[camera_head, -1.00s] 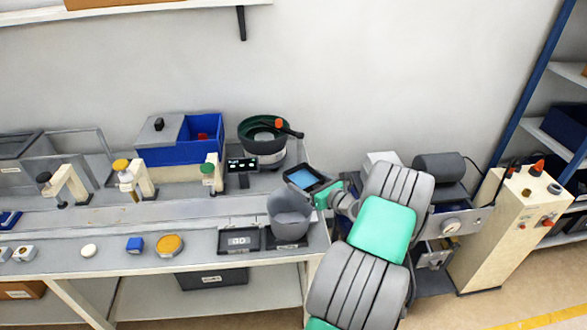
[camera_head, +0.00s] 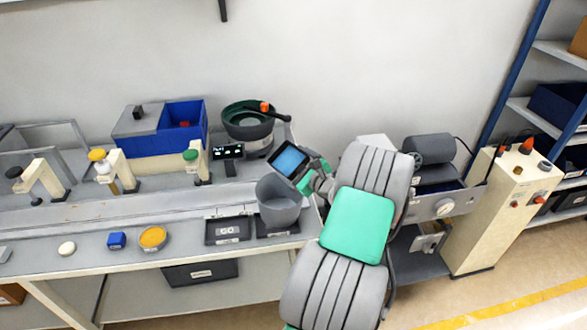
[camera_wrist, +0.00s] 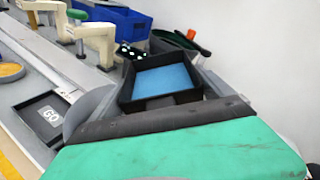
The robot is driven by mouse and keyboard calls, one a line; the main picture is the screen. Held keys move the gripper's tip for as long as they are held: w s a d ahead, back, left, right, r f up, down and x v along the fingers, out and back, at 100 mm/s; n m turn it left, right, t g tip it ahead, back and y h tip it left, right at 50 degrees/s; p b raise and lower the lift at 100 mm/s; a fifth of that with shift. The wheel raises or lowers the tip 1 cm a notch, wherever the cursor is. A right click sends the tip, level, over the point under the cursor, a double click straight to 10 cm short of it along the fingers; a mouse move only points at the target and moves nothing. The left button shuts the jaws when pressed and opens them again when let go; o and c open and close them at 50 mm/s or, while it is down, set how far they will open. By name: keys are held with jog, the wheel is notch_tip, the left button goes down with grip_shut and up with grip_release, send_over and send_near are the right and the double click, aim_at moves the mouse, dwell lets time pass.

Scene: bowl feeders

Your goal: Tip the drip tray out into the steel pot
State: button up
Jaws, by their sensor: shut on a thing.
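The drip tray (camera_head: 275,166) is a small black square tray with a blue inside. My gripper (camera_head: 304,171) is shut on its right side and holds it in the air, tilted. In the wrist view the tray (camera_wrist: 126,94) is ahead of my gripper (camera_wrist: 160,112), its blue inside in sight; the fingertips are hidden. The steel pot (camera_head: 281,212) is a grey open pot at the bench's right end. In the head view the tray shows just above the pot's rim. In the wrist view the pot (camera_wrist: 82,112) is partly hidden behind my gripper and the tray.
A green bowl feeder (camera_head: 247,120) with an orange-tipped tool across its rim stands behind the tray. A small display (camera_head: 227,152) is left of it. A black tray marked GO (camera_head: 228,231) lies left of the pot. A grey machine (camera_head: 436,190) stands to the right.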

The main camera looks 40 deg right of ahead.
jog(key=shift+a+f+n+h+b, duration=0.15)
jog(key=shift+n+h+b, duration=0.25)
jog(key=shift+n+b, duration=1.35)
jog(key=n+b, duration=0.1)
jog(key=b, duration=0.1)
jog(key=a+n+b, duration=0.1)
jog(key=b, duration=0.1)
jog(key=shift+w+r+t+h, duration=0.1)
jog(key=shift+r+t+h, duration=0.2)
jog(key=shift+r, duration=0.05)
jog(key=shift+a+r+n+b, duration=0.15)
jog(key=shift+r+n+b, duration=0.15)
jog(key=shift+n+b, duration=0.3)
jog(key=shift+a, duration=0.1)
dwell(0.9)
